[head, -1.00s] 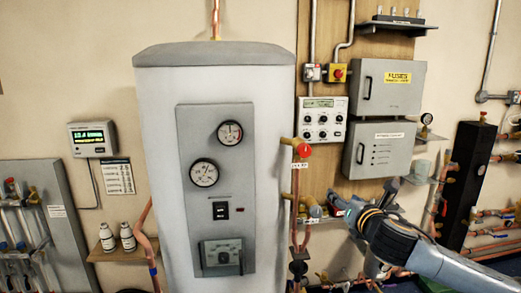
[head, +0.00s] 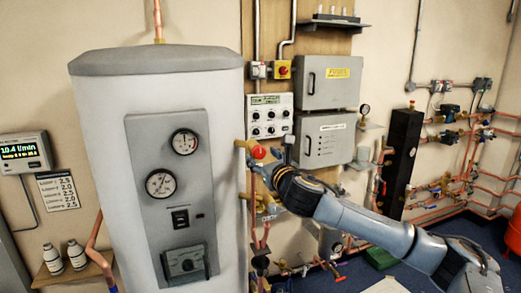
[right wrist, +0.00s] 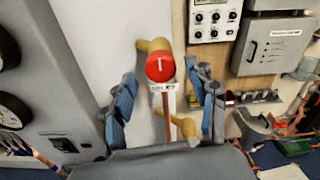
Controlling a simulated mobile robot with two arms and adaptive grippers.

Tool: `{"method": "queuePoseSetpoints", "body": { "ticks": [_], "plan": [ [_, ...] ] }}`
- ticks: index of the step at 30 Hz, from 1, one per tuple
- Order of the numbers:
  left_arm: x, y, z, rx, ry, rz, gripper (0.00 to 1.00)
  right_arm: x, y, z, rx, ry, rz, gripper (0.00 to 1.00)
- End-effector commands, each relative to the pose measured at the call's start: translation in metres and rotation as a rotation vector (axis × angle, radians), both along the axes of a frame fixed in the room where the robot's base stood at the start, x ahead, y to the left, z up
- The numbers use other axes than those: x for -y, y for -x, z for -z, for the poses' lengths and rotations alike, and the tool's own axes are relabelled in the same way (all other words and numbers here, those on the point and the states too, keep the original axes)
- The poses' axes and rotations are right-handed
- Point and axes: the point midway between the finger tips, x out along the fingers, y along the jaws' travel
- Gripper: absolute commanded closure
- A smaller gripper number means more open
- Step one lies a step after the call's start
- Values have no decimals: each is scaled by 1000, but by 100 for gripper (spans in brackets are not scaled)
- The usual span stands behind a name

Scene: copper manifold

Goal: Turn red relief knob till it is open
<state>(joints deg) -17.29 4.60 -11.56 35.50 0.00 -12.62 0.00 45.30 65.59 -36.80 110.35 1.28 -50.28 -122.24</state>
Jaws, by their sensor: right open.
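The red relief knob (head: 258,152) sits on a brass fitting at the right side of the white cylinder (head: 88,130). In the right wrist view the red knob (right wrist: 160,67) faces the camera, with a pale mark running upright on its face and a small label below it. My right gripper (head: 268,165) is close to the knob in the head view. In the right wrist view its two blue-grey fingers (right wrist: 166,93) are spread wide, one to each side of the knob, and neither appears to touch it. My left gripper is not in view.
A copper pipe (right wrist: 166,105) runs down below the knob to a lower brass fitting (right wrist: 180,125). A white control box (head: 270,117) and grey cabinets (head: 325,140) hang to the right. A gauge panel (head: 172,200) is on the cylinder's front.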

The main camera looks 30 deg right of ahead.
Motion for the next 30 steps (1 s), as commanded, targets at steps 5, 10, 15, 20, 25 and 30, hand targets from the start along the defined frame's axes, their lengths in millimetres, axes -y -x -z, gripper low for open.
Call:
{"method": "queuePoseSetpoints", "body": {
  "ticks": [5,10,15,20,25,30],
  "plan": [
    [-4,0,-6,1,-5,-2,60,4,-17,0,0,-1,0,42],
    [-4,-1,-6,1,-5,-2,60,5,-21,0,1,0,-1,42],
    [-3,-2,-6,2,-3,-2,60,5,-21,0,1,1,0,42],
    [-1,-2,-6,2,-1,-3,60,5,-21,0,0,0,0,73],
    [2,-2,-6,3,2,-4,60,5,-20,0,0,0,0,97],
    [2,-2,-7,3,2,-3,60,5,-20,0,2,-10,0,97]
  ]
}}
